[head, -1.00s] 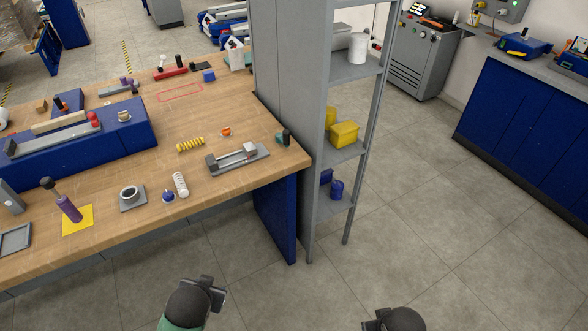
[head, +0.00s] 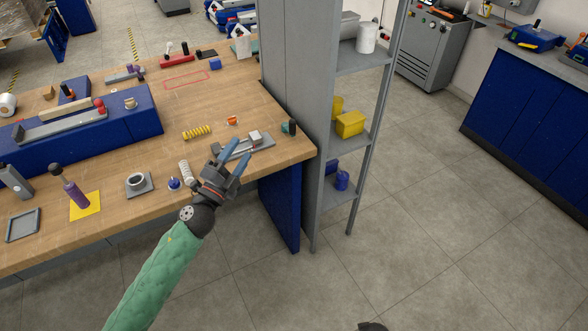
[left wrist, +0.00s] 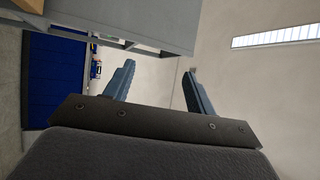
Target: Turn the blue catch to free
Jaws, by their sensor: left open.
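My left gripper (head: 240,150) is open and reaches over the front edge of the bench near its right corner. Its blue fingers overlap the grey metal fixture (head: 262,139) with a light block and rod, hiding part of it; I cannot tell whether they touch. No part is clearly recognisable as the blue catch. A small dark teal piece with a black top (head: 289,128) stands just right of the fixture. In the left wrist view the fingers (left wrist: 158,80) are apart with nothing between them. My right gripper is not visible; only a dark bit of my arm shows at the bottom edge.
The wooden bench (head: 225,100) also holds a yellow spring (head: 197,132), a white spring (head: 186,171), a blue knob (head: 174,183) and a purple-handled tool (head: 75,192). A tall grey shelf (head: 300,100) stands close at the bench's right end.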

